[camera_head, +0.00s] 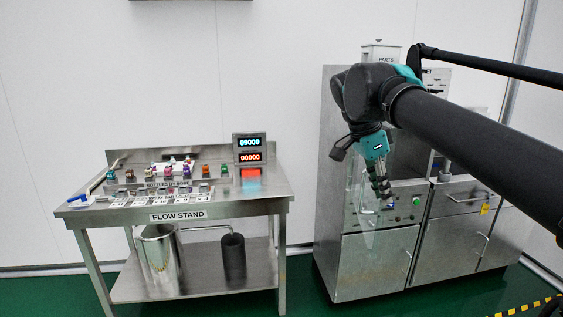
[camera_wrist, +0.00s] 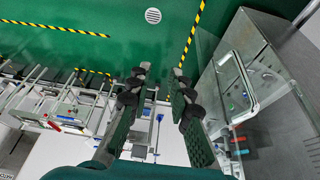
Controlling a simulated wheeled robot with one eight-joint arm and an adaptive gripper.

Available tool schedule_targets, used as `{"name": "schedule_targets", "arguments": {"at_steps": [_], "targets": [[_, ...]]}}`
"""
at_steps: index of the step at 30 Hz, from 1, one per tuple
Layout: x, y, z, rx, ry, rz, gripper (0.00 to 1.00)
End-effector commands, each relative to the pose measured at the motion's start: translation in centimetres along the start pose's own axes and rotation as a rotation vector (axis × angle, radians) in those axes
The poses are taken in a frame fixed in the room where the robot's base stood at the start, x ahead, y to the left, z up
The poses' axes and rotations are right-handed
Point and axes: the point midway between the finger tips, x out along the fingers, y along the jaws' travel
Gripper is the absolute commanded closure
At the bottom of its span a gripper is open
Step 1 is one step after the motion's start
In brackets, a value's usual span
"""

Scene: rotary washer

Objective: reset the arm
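My arm reaches in from the right in the head view and bends down, with my gripper (camera_head: 386,197) hanging in front of the steel washer cabinet (camera_head: 375,262). In the wrist view the two dark fingers of my gripper (camera_wrist: 160,78) stand apart with a clear gap between them. Nothing is held between them. Whether the gripper touches the cabinet front cannot be told from the head view, but the wrist view shows free space around the fingertips.
The flow stand (camera_head: 178,216) at the left carries several small coloured nozzles and a display (camera_head: 250,149). A steel bucket (camera_head: 158,252) and a dark cylinder (camera_head: 232,257) sit on its lower shelf. Green floor lies open between stand and cabinet. A glass-sided unit (camera_wrist: 240,75) is right in the wrist view.

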Motion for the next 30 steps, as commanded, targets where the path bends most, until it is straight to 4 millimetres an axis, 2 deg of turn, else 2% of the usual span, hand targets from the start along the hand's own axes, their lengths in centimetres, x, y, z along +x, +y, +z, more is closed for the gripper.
{"name": "schedule_targets", "arguments": {"at_steps": [8,14,17,22,27,30], "targets": [[4.1,-1.7,2.0,-0.156,-0.040,-0.040,0.80],[8.7,-3.1,4.3,-0.340,-0.075,-0.096,0.80],[12.0,-3.8,5.9,-0.471,-0.094,-0.143,0.80],[18.9,-4.1,9.4,-0.754,-0.109,-0.260,0.80],[24.6,-3.0,12.5,-1.028,-0.080,-0.388,0.80],[27.1,-2.0,13.9,-1.157,-0.051,-0.452,0.80]]}}
